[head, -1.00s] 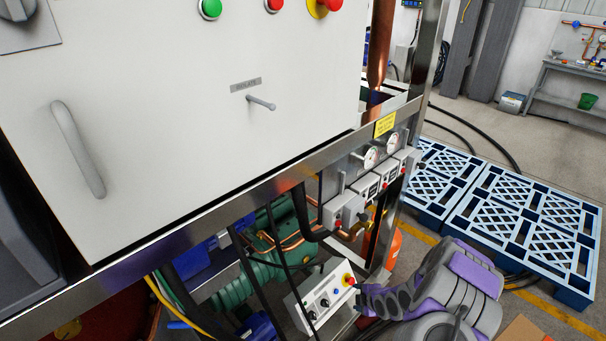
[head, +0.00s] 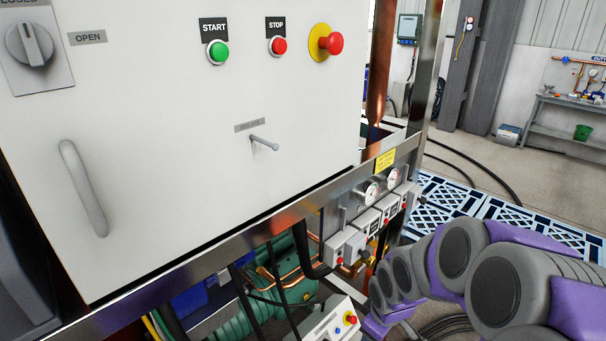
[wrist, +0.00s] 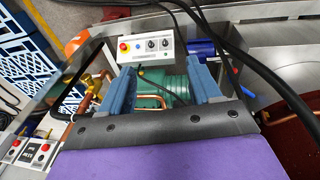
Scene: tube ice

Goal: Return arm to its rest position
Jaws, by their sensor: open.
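My arm (head: 480,270), purple and grey, shows at the lower right of the head view, in front of the machine frame's right corner. In the wrist view my gripper (wrist: 163,82) has its two blue-grey fingers spread apart with nothing between them. Beyond the fingers are a green motor or compressor (wrist: 165,90) and a small white control box (wrist: 148,46) with a red knob. I cannot tell how far the fingers are from these.
A white cabinet (head: 180,130) with START and STOP buttons, an emergency stop (head: 333,43), a rotary switch (head: 30,44) and a handle (head: 82,188) fills the left. Gauges (head: 371,192) line the frame rail. Blue pallets (head: 450,195) lie behind my arm. Black hoses cross the wrist view.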

